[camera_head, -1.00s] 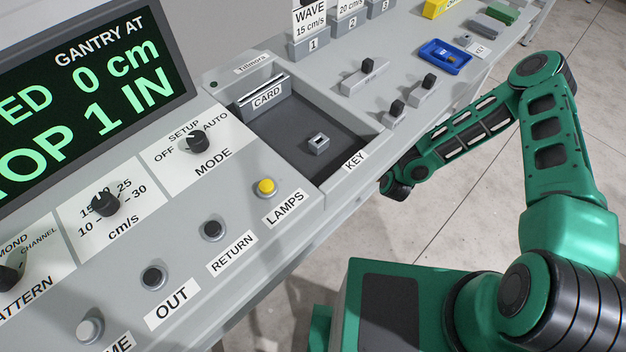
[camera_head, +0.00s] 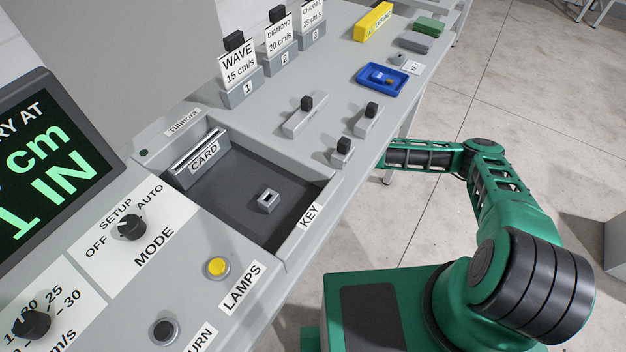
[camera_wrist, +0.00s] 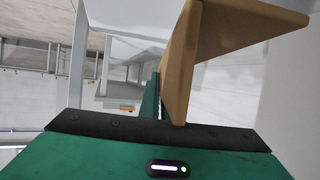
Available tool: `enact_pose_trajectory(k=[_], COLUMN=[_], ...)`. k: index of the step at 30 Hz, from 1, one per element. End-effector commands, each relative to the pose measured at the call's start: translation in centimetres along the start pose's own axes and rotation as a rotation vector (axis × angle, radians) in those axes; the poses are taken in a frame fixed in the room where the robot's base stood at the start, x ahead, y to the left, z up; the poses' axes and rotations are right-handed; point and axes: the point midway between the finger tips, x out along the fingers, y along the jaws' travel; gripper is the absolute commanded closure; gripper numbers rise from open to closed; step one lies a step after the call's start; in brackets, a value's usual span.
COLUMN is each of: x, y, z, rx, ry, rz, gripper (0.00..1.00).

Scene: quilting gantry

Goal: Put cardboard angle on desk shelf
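A brown cardboard angle (camera_wrist: 184,62) fills the upper middle and right of the wrist view, its two flat faces meeting along an edge. My gripper (camera_wrist: 157,98) appears shut on it: one green finger lies against its left side, and the other finger is hidden behind the board. The angle is held clear, with nothing touching its free end that I can see. In the head view, my gripper and the angle are hidden beyond the desk's right edge. I cannot make out the desk shelf for certain.
The control desk (camera_head: 345,180) carries a blue tray (camera_head: 394,79), a yellow box (camera_head: 373,21), pattern blocks (camera_head: 238,66) and a recessed card bay (camera_head: 232,196). Open concrete floor (camera_head: 500,100) lies to the right. The wrist view shows pale frames with open space beneath.

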Motion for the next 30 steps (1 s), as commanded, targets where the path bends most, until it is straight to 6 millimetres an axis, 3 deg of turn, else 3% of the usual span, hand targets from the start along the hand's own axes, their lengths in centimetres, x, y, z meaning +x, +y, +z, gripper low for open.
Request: enact_pose_trajectory(k=[5, 20, 30], x=[0.8, 6.3, 7.8], y=[0.6, 7.5, 9.1], z=[0.5, 3.5, 4.9], rx=[-0.006, -0.009, -0.005], ry=[0.003, 0.005, 0.002], rz=[-0.007, -0.012, -0.014], gripper=[1.0, 1.0, 1.0])
